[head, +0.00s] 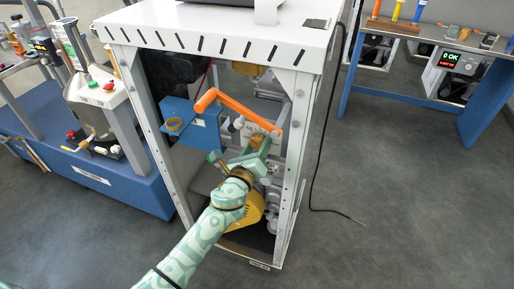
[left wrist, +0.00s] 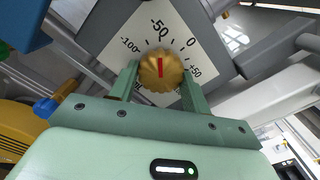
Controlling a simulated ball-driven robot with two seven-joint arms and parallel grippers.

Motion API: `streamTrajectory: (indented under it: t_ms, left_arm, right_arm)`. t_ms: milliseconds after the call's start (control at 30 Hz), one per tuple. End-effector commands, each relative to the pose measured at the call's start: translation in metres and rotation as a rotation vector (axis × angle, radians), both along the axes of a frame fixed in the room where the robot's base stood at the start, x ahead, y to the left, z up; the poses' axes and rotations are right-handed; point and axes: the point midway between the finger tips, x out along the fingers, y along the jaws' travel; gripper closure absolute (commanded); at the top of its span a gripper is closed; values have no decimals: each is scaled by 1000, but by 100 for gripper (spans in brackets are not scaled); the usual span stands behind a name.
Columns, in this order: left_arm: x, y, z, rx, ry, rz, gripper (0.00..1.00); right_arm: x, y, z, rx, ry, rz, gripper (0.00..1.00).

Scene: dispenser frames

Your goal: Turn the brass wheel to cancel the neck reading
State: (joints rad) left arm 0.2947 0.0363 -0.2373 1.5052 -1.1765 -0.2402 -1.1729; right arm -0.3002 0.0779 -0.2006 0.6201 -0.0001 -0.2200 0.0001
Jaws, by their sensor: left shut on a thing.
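The brass wheel (left wrist: 160,70) is a ribbed knob with a red mark, set in front of a white dial plate (left wrist: 205,52) printed -100, -50, 0 and +50. In the left wrist view the red mark points up the picture, near the -50 label. My left gripper (left wrist: 160,88) has one finger on each side of the wheel and is shut on it. In the head view my left gripper (head: 248,157) reaches into the white cabinet frame, and the wheel (head: 257,141) shows only partly there. The lower part of the dial is hidden. My right gripper is not in view.
The white cabinet frame (head: 150,130) has posts on both sides of my arm. An orange lever (head: 236,109) and a blue box (head: 190,125) sit above and left of the wheel. A black cable (head: 318,175) hangs at right.

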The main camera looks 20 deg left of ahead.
Motion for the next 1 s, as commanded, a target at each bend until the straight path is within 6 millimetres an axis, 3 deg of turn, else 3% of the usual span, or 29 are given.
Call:
streamTrajectory:
  t_ms: [600,1000]
  left_arm:
    - [-1,-2,0,-577,24,2,75]
    - [-1,-2,0,-825,33,1,75]
  right_arm:
    - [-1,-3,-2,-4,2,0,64]
    - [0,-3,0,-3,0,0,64]
